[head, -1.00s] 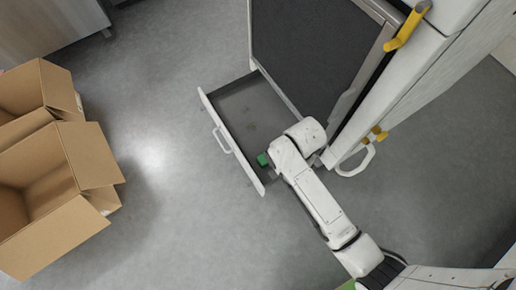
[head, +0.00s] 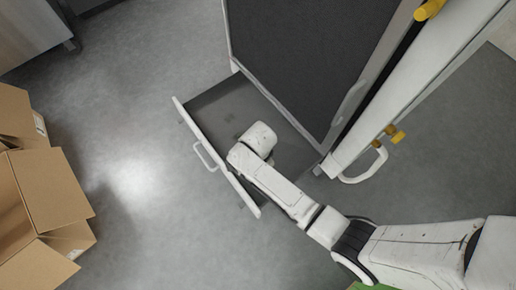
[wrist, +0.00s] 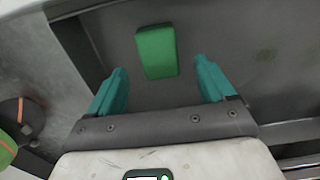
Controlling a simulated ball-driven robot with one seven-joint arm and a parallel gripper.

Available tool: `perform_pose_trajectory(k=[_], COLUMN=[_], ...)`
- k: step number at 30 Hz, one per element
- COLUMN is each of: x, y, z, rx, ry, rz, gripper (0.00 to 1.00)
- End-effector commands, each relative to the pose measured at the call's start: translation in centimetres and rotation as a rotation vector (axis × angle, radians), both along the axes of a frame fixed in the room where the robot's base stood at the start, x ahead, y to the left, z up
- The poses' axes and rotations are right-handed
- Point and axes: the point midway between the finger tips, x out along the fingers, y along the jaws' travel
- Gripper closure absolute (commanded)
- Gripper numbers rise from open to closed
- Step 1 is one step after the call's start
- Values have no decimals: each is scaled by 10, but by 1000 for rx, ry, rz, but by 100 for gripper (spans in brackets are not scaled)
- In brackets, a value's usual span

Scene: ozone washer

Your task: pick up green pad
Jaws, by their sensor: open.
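The green pad (wrist: 157,52) is a small green block lying on the grey floor of the open drawer (head: 213,98). In the wrist view it sits just beyond and between the two teal fingers of my gripper (wrist: 162,86), nearer the left finger. The fingers are apart with nothing between their tips, and I see no contact with the pad. In the head view my arm hides the pad and the gripper.
The drawer's white front with a handle (head: 205,156) faces left. A machine with a dark panel (head: 300,55) stands behind it. A white door with a handle (head: 362,168) is at the right. Cardboard boxes (head: 50,190) stand at the left, with clear floor between.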

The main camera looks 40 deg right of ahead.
Motion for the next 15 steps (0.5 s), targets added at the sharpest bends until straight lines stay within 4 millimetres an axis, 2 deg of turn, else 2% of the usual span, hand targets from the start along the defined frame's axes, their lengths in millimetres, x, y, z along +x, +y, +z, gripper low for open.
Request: perform_pose_trajectory(k=[5, 15], x=[0, 0], y=[1, 2], z=[-11, -52], rx=[0, 0], ry=[-1, -1], rz=[1, 1], gripper=[17, 17])
